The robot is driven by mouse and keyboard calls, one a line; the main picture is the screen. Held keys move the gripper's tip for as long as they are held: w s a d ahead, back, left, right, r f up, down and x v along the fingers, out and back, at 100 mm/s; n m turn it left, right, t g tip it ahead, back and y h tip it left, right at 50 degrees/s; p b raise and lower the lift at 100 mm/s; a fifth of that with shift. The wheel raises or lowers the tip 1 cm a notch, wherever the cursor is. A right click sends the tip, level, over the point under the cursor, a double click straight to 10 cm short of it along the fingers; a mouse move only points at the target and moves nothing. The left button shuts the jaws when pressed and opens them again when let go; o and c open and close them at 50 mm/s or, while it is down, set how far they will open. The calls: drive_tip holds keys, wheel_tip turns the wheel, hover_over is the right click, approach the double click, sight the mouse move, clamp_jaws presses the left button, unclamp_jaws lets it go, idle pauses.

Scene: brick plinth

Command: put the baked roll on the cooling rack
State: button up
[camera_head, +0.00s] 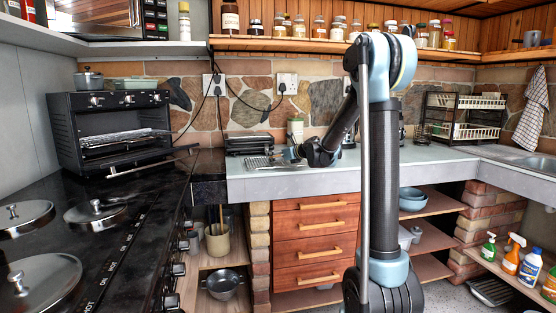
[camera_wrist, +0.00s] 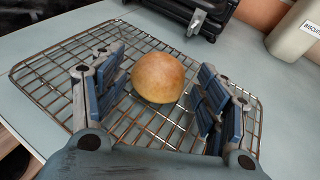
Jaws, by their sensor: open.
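In the wrist view a round golden-brown baked roll (camera_wrist: 158,77) rests on the wire cooling rack (camera_wrist: 60,72). My gripper (camera_wrist: 160,97) is open, with its blue-padded fingers on either side of the roll. A gap shows between the roll and each finger. In the head view my gripper (camera_head: 294,153) is at the counter, over the cooling rack (camera_head: 258,162). The roll cannot be made out in the head view.
A black appliance (camera_head: 249,143) stands just behind the rack. A toaster oven (camera_head: 115,130) with its door open is at the left, near the hob with several pan lids (camera_head: 95,213). A canister (camera_wrist: 299,30) stands at the back right. The counter (camera_head: 420,160) further right is mostly clear.

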drive_tip(key=v, duration=1.2)
drive_tip(key=s+d+f+n+g+h, duration=0.3)
drive_tip(key=s+d+f+n, duration=0.3)
drive_tip(key=s, duration=0.8)
drive_tip(key=s+d+f+n+g+h, duration=0.2)
drive_tip(key=s+d+f+n, duration=0.5)
drive_tip(key=s+n, duration=0.5)
drive_tip(key=s+d+f+n+g+h, duration=0.3)
drive_tip(key=s+d+f+n, duration=0.3)
drive_tip(key=s, duration=1.2)
wheel_tip(320, 180, down, 3)
drive_tip(key=n+h, duration=0.1)
drive_tip(key=n, duration=0.2)
drive_tip(key=shift+d+n+g+h, duration=0.3)
drive_tip(key=shift+d, duration=0.05)
drive_tip(key=shift+f, duration=0.15)
drive_tip(key=shift+w+f, duration=0.15)
drive_tip(key=shift+w, duration=0.15)
